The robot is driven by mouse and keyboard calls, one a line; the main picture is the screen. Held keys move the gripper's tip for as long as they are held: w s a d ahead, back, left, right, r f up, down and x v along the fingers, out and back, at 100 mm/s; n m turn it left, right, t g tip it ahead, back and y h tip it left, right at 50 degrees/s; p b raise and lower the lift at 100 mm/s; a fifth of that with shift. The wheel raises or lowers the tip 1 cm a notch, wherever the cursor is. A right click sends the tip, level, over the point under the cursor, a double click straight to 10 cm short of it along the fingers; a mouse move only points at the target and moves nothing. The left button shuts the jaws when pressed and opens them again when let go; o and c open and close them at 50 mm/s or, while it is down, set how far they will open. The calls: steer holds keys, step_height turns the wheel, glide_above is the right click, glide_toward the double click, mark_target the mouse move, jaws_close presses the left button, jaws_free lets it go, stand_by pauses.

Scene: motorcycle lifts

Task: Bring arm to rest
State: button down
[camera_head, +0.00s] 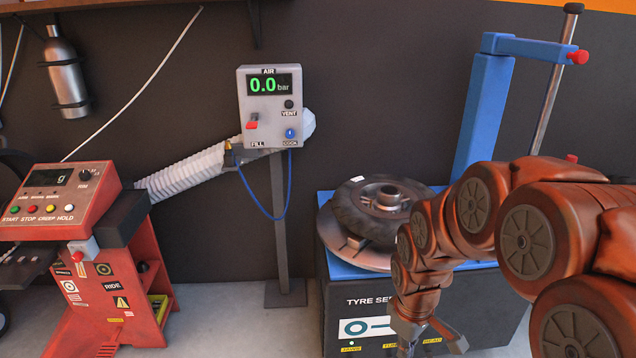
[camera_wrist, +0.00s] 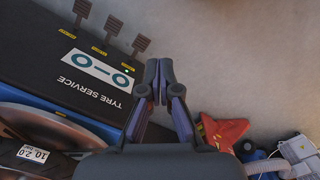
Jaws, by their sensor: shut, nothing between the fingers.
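My arm, reddish-brown with grey round joint covers, comes in from the right in the head view and bends down in front of the tyre machine (camera_head: 450,297). My gripper shows in the wrist view (camera_wrist: 158,82) with its dark fingertips together and nothing between them. In the head view, the gripper end is low, partly cut off by the bottom edge. The wrist view also shows the machine's black front (camera_wrist: 92,72), labelled "TYRE SERVICE", to the left of the fingers. The fingers look apart from it, over bare floor.
A wheel with a tyre (camera_head: 352,215) lies on the machine's turntable, close behind my arm. A blue column (camera_head: 481,118) rises behind. An air box (camera_head: 270,108) reading 0.0 bar stands on a post. A red console (camera_head: 68,200) is at left. Floor between is clear.

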steer(key=s+r+m+g+p, duration=0.1)
steer(key=s+r+m+p, duration=0.7)
steer(key=s+r+p, duration=0.6)
steer(key=s+r, duration=0.8)
steer(key=r, duration=0.2)
steer(key=shift+d+g, duration=0.3)
steer(key=shift+d, duration=0.1)
